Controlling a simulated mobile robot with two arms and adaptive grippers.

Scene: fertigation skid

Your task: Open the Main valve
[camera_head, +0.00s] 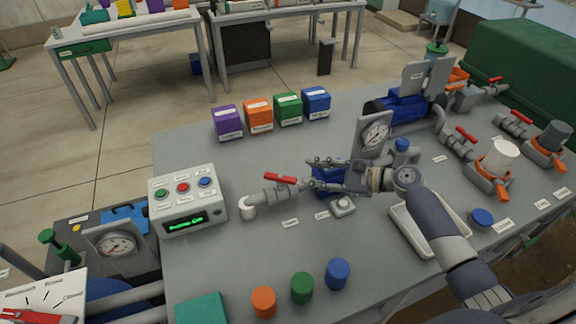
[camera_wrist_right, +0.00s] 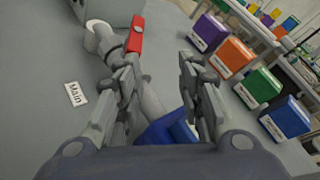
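The Main valve has a red lever handle (camera_head: 281,179) on a grey pipe, just right of the control box. Its "Main" label (camera_wrist_right: 76,94) lies on the table beside the pipe in the right wrist view. My right gripper (camera_head: 312,174) is open, its fingers pointing left toward the valve, just right of the red handle. In the right wrist view the red handle (camera_wrist_right: 136,35) lies beyond the left finger, and the pipe passes between the spread fingers (camera_wrist_right: 160,72). I cannot tell whether a finger touches the handle. My left gripper is out of view.
A control box (camera_head: 187,200) with coloured buttons stands left of the valve. A blue pump (camera_head: 328,181) sits under my right gripper, near a pressure gauge (camera_head: 375,134). Coloured boxes (camera_head: 259,115) stand behind; coloured caps (camera_head: 302,287) stand in front. A white tray (camera_head: 403,232) lies under my right arm.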

